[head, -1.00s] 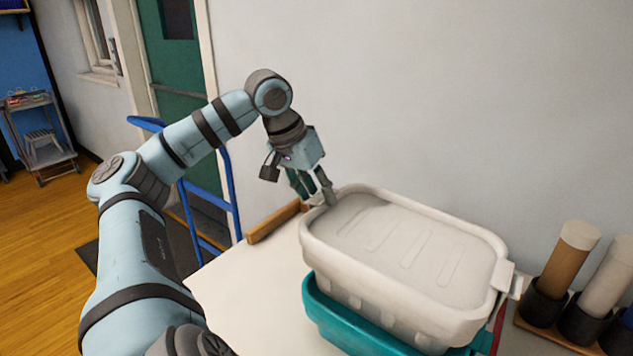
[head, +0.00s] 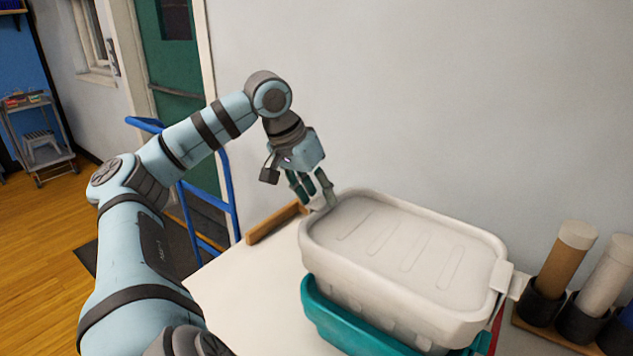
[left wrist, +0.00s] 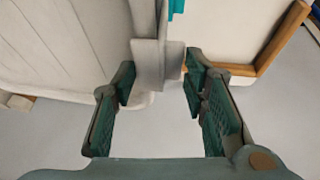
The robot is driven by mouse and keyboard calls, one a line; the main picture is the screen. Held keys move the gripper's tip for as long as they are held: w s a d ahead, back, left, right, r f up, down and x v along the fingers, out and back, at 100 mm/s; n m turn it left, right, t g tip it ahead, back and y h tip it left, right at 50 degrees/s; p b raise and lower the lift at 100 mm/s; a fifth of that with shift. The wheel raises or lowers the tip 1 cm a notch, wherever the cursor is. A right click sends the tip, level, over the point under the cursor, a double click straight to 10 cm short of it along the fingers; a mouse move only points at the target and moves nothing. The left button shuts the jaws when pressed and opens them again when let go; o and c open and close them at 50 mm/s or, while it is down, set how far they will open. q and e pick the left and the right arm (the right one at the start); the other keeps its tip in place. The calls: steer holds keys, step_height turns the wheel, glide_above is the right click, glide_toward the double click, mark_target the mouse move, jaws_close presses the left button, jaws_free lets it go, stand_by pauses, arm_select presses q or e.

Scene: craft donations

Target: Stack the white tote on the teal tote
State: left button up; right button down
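The white tote (head: 400,250), a ribbed tub with a handle tab at each end, sits on top of the teal tote (head: 350,328). The teal tote shows only as a strip below it, on the table. My left gripper (head: 318,195) is at the white tote's left end, fingers pointing down. In the left wrist view its fingers (left wrist: 158,85) are apart, one on each side of the white tote's handle (left wrist: 158,65), with small gaps. A bit of the teal tote (left wrist: 177,7) shows at the top there. My right gripper is not in view.
The pale table (head: 260,290) has a wooden strip (head: 275,222) at its far left edge. Upright rolls (head: 568,255) stand in dark holders at the right. A blue hand truck (head: 230,190) stands behind my left arm. The wall is close behind the totes.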

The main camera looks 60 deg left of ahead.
arm_select(q)
steer(key=o, duration=0.3)
steer(key=shift+o, duration=0.2)
steer(key=shift+s, duration=0.1)
steer(key=v, duration=1.2)
